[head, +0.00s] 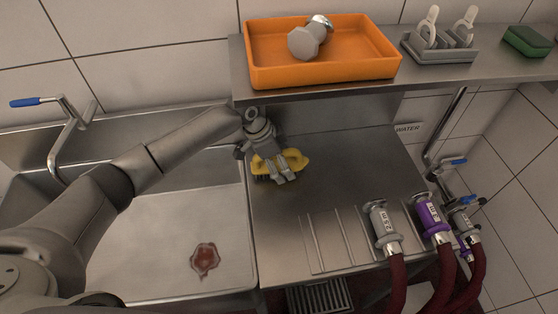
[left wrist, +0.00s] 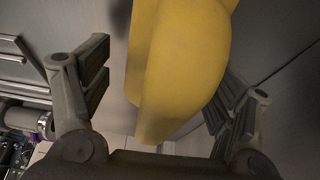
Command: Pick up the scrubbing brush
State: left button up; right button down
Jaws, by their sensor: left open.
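The scrubbing brush (head: 297,160) has a yellow body and dark bristles and rests on the steel worktop below the shelf. My left gripper (head: 279,172) is directly over it and hides its middle. In the left wrist view the brush's yellow body (left wrist: 186,70) fills the space between the two spread fingers of my left gripper (left wrist: 162,92). A gap shows between the body and each finger. The bristles are hardly visible there. My right gripper is not in view.
An orange tray (head: 320,76) holding a grey fitting stands on the shelf above. A grey rack (head: 440,47) and green sponge (head: 527,41) are beside it. Hose couplings (head: 383,226) stand to the right. The sink (head: 165,235), with a red stain, is left.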

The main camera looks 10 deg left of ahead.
pick_arm(q)
jog(key=shift+c, duration=0.8)
jog(key=c, duration=1)
jog(key=shift+r, duration=0.1)
jog(key=shift+r+p, duration=0.6)
jog(key=shift+p, duration=0.15)
notch_tip(320, 180, up, 2)
jog(key=p, duration=0.2)
jog(key=shift+r+p, duration=0.25)
jog(key=shift+p, duration=0.1)
jog(key=shift+s+a+p, duration=0.25)
jog(key=shift+a+p, duration=0.25)
jog(key=shift+a, duration=0.2)
jog(key=shift+s+a+f+p, duration=0.1)
jog(key=shift+s+a+p, duration=0.8)
jog(key=shift+a, duration=1.65)
jog(key=shift+s+a+f+p, duration=0.1)
jog(key=shift+s+a+p, duration=0.45)
jog(key=shift+s+a, duration=1.35)
jog(key=shift+s+a+p, duration=0.35)
jog(key=shift+a+p, duration=0.35)
jog(key=shift+a, duration=2.5)
